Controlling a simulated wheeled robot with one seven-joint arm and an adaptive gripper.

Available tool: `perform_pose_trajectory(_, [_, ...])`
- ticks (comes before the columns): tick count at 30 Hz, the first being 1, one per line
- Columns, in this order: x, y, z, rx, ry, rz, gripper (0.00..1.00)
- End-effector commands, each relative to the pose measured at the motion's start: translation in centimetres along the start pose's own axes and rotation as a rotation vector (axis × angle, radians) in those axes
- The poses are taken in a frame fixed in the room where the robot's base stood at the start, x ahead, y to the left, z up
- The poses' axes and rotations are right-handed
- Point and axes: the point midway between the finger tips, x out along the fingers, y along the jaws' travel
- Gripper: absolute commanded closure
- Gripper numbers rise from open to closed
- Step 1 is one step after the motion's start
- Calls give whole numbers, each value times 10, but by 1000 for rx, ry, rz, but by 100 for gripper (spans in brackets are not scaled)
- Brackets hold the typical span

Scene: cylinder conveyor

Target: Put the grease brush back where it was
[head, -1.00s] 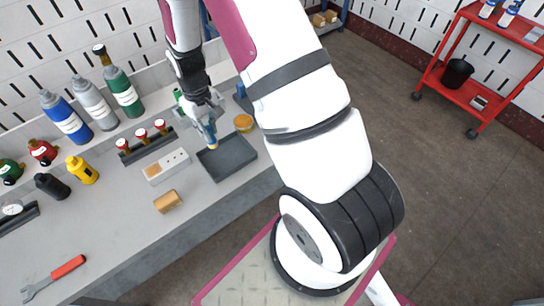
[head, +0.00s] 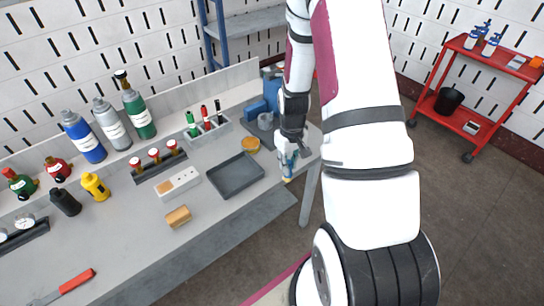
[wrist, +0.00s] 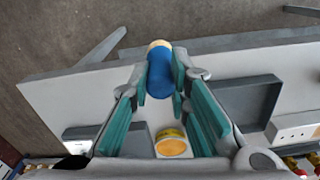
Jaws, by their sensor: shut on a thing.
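The grease brush, with a blue handle and a cream tip, is held in my gripper (head: 287,160); its tip (head: 288,178) points down in the head view. In the wrist view the brush (wrist: 161,72) sits between the teal fingertips (wrist: 162,90). My gripper is shut on it, near the right end of the grey bench, right of the shallow dark tray (head: 236,190). The tray is empty. The yellow tin (head: 250,144) stands behind the tray; it also shows in the wrist view (wrist: 172,145).
A grey rack (head: 205,135) with green, red and black-handled items stands behind the tray. A blue vice-like tool (head: 262,107) is at the back right. Several bottles line the back.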

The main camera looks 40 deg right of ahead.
Motion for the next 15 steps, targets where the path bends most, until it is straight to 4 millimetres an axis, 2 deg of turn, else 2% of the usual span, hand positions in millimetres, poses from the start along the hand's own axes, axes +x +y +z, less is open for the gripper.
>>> perform_pose_trajectory(3, [3, -2, -31, -3, 2, 0, 100])
perform_pose_trajectory(9, [8, -4, -75, -2, 1, 1, 100])
perform_pose_trajectory(15, [9, -5, -96, 0, 0, 1, 100])
